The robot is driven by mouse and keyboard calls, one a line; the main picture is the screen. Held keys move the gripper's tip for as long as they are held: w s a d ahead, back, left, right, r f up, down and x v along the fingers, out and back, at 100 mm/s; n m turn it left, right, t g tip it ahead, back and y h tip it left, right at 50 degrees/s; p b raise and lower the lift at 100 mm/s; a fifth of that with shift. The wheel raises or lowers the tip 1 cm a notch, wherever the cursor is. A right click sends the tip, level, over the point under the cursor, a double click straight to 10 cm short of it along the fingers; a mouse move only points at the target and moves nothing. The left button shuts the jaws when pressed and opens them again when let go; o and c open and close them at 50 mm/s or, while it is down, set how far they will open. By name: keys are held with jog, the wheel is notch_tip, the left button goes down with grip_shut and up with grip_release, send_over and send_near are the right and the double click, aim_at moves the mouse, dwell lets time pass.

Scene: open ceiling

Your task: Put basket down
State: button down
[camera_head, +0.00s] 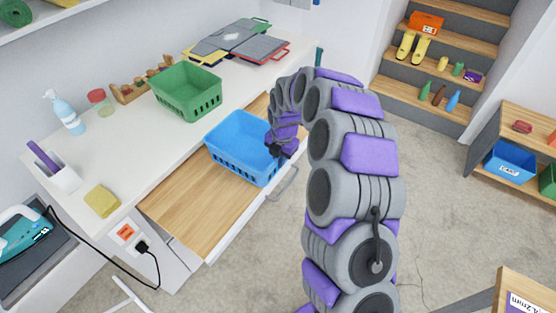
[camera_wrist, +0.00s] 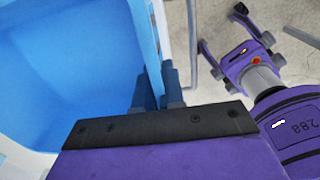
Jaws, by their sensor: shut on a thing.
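A blue basket (camera_head: 238,149) is at the wooden pull-out board (camera_head: 185,200) of the white counter. I cannot tell whether its bottom touches the board. It looks upright and empty. My gripper (camera_head: 277,149) is at its right side, shut on the basket wall. In the wrist view the basket (camera_wrist: 70,70) fills the left side. The gripper's fingers (camera_wrist: 157,95) there are on either side of the basket's rim.
A green basket (camera_head: 187,92) stands on the counter behind the blue one. A yellow sponge (camera_head: 102,200), a spray bottle (camera_head: 65,112) and cutting boards (camera_head: 235,42) are also on the counter. The near-left part of the wooden board is bare.

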jog(key=shift+d+r, duration=0.1)
jog(key=shift+d, duration=0.05)
jog(key=shift+a, duration=0.3)
jog(key=c, duration=1.3)
grip_release()
jog(key=shift+a+f, duration=0.2)
jog(key=shift+a, duration=0.5)
jog(key=shift+o, duration=0.3)
jog(key=shift+d+r, duration=0.15)
jog(key=shift+d, duration=0.65)
notch_tip(320, 180, up, 12)
jog(key=p, duration=0.3)
jog(key=s+r+m, duration=0.5)
jog(key=s+r, duration=0.1)
jog(key=s, duration=0.2)
jog(key=s+d+r+m, duration=0.1)
jog(key=s+d+m, duration=0.1)
jog(key=s+m, duration=0.5)
jog(key=s+d+r+m+g, duration=0.1)
jog(key=s+d+m, duration=0.2)
jog(key=s+m, duration=0.5)
jog(key=s+d+r+m+g, duration=0.1)
jog(key=s+d+m, duration=0.2)
jog(key=s+m, duration=0.5)
jog(key=s, duration=1.1)
jog(key=shift+s+d+r+h, duration=0.15)
jog(key=shift+s+d+h, duration=0.1)
jog(key=shift+s+h, duration=0.15)
jog(key=shift+w, duration=0.1)
